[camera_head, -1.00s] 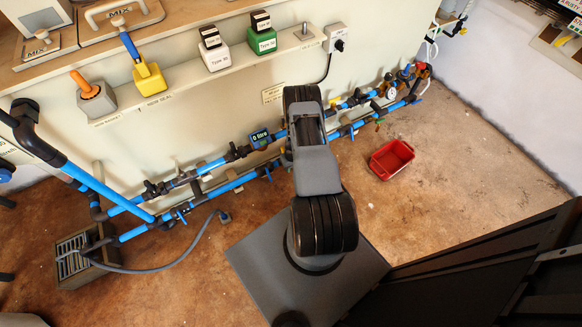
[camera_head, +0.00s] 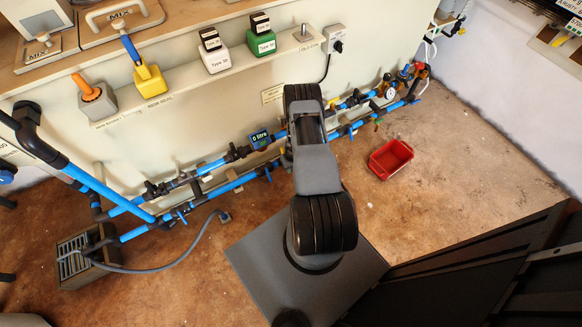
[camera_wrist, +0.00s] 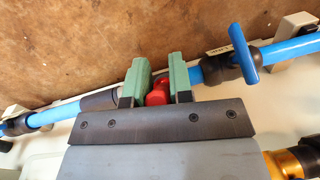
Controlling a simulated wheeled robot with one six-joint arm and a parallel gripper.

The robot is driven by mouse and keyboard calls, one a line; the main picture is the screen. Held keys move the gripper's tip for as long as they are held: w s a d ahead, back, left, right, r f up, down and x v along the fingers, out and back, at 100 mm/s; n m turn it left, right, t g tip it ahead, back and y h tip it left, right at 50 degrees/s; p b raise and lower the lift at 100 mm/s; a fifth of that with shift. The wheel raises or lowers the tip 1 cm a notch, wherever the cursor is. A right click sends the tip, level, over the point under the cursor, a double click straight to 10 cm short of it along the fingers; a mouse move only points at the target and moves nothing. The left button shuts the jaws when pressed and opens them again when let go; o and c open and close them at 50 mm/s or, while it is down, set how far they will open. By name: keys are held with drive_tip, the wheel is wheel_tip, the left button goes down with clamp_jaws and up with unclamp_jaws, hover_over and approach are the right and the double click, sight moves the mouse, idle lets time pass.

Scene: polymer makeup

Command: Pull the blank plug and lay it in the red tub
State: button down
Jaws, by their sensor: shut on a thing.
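In the wrist view, my gripper (camera_wrist: 158,88) has its two green jaws closed on a red piece (camera_wrist: 157,94), which I take to be the blank plug. It sits at the blue pipe line, and I cannot tell whether it is still seated there. In the head view my arm hides the gripper and the plug. The red tub (camera_head: 391,159) stands on the floor to the right of my arm, and its visible inside looks empty.
Blue pipes (camera_head: 239,180) with valves run along the wall. A blue valve handle (camera_wrist: 246,48) is right of the jaws. A drain box (camera_head: 82,262) stands at the left. The floor around the tub is clear.

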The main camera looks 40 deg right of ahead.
idle(0.3)
drive_tip(key=shift+s+a+r+p, duration=0.2)
drive_tip(key=shift+s+r+p, duration=1.3)
drive_tip(key=shift+p, duration=0.25)
